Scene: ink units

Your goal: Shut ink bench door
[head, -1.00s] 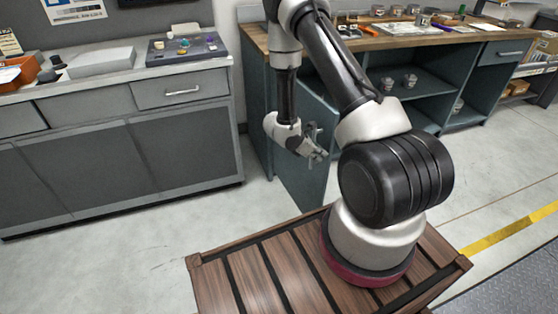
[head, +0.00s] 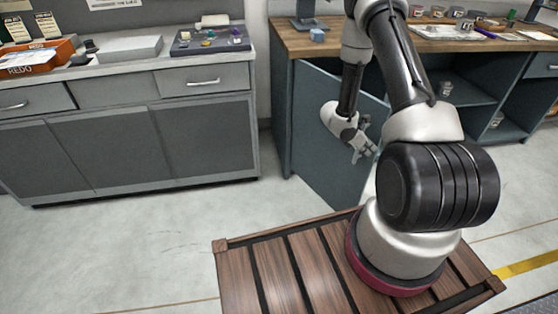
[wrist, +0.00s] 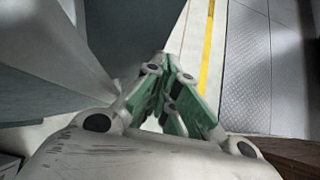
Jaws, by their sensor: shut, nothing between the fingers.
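The ink bench (head: 298,43) has a wooden top and a blue-grey body, at the right in the head view. Its door (head: 322,165) is a flat blue-grey panel that stands open, swung out from the bench's left end toward my base. My gripper (head: 367,152) is shut and empty. It is in front of the door's face near its free edge in the head view; I cannot tell whether it touches. The wrist view shows my gripper (wrist: 168,85) with its green-padded fingers together, beside large grey panels at the left. My arm hides part of the door and bench opening.
A grey cabinet (head: 130,135) stands at the left, with a tray of small items (head: 210,40) and an orange box (head: 35,57) on top. Cups and papers lie on the ink bench. Clear floor (head: 120,250) lies before the cabinet.

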